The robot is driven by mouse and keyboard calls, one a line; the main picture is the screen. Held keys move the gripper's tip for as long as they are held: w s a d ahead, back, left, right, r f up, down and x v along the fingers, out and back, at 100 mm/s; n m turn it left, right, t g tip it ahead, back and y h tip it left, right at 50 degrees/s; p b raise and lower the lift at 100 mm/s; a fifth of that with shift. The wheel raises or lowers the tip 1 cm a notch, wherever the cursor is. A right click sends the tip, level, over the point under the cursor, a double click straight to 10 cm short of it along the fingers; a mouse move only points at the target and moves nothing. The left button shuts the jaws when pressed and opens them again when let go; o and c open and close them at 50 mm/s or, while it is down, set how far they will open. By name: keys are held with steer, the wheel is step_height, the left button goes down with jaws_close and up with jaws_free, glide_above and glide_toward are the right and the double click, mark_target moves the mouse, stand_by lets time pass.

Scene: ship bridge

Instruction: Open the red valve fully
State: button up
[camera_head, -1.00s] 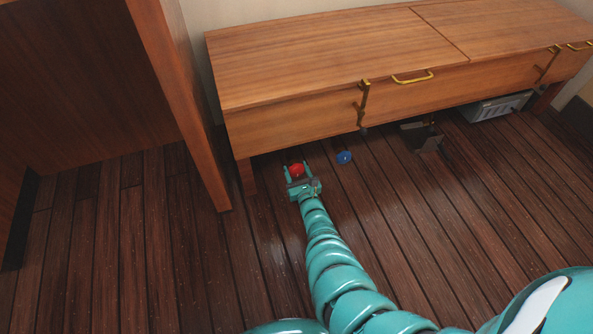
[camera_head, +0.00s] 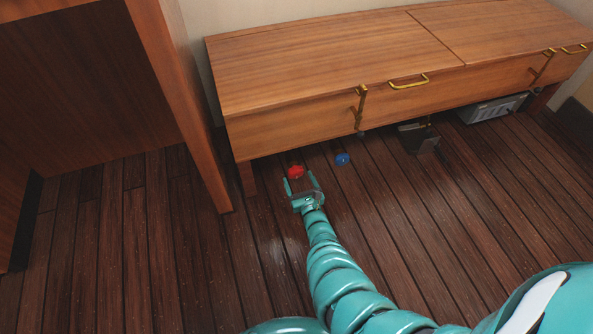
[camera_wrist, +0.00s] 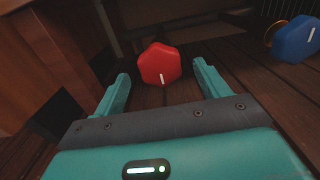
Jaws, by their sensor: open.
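The red valve (camera_head: 296,171) is a small lobed knob low in front of the wooden bench, near its left leg. In the wrist view the red valve (camera_wrist: 160,64) shows a white mark on its lower edge. My gripper (camera_head: 303,184) is open and empty, just on the near side of the valve. In the wrist view my gripper (camera_wrist: 160,88) has its two teal fingers spread, with the valve beyond and between the fingertips, apart from them. What the valve is mounted on is hidden.
A blue valve (camera_head: 342,159) sits to the right of the red one. The wooden bench (camera_head: 290,128) overhangs behind them. A wooden panel edge (camera_head: 190,130) stands at left. A grey box (camera_head: 492,108) lies under the bench at right. The floor in front is clear.

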steer(key=p+v, duration=0.5)
steer(key=v, duration=0.8)
steer(key=shift+s, duration=0.2)
